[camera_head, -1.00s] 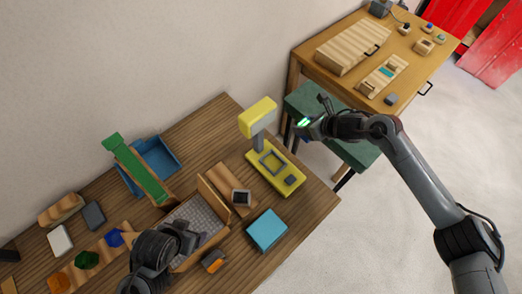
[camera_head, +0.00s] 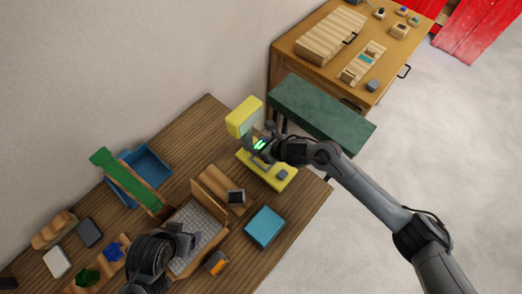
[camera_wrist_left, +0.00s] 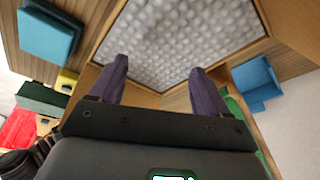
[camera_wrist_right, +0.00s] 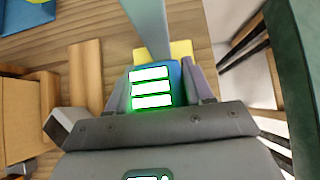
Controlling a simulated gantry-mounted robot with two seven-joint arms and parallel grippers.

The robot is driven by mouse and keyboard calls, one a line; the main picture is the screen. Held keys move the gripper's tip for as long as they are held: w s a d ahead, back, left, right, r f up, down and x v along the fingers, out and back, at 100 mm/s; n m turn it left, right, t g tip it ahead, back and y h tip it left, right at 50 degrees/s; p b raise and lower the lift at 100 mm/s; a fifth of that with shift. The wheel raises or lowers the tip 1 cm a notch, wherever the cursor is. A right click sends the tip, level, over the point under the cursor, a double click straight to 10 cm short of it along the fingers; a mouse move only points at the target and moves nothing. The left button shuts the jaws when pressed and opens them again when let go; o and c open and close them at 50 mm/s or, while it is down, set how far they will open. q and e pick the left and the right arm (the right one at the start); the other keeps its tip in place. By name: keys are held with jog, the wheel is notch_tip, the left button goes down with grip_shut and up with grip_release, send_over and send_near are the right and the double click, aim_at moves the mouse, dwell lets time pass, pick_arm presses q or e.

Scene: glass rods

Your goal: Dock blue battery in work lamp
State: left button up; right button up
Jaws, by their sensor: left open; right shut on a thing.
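The yellow work lamp (camera_head: 243,117) stands upright on the wooden table, its yellow base (camera_head: 284,185) below the head. My right gripper (camera_head: 265,146) is shut on the blue battery (camera_wrist_right: 174,76), whose green-lit bars show in the right wrist view. It holds the battery beside the lamp's post (camera_wrist_right: 150,25), over the base, which is partly hidden. I cannot tell whether battery and lamp touch. My left gripper (camera_wrist_left: 158,85) is open and empty above a padded wooden box (camera_wrist_left: 180,40).
A blue bin (camera_head: 150,165) and green ramp (camera_head: 125,178) stand to the left. A green bench (camera_head: 325,110) stands behind the table's right edge.

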pick_arm(q)
jog(key=shift+f+b, duration=1.15)
pick_arm(e)
jog(key=shift+a+f, duration=0.1)
jog(key=shift+f, duration=1.9)
pick_arm(q)
jog(key=shift+d, duration=0.1)
pick_arm(e)
jog(key=shift+f, duration=0.1)
pick_arm(q)
jog(key=shift+f, duration=0.2)
pick_arm(e)
jog(key=shift+f, duration=0.1)
pick_arm(q)
jog(key=shift+r, duration=0.1)
pick_arm(e)
jog(key=o, duration=1.3)
pick_arm(q)
jog(key=shift+r, duration=0.1)
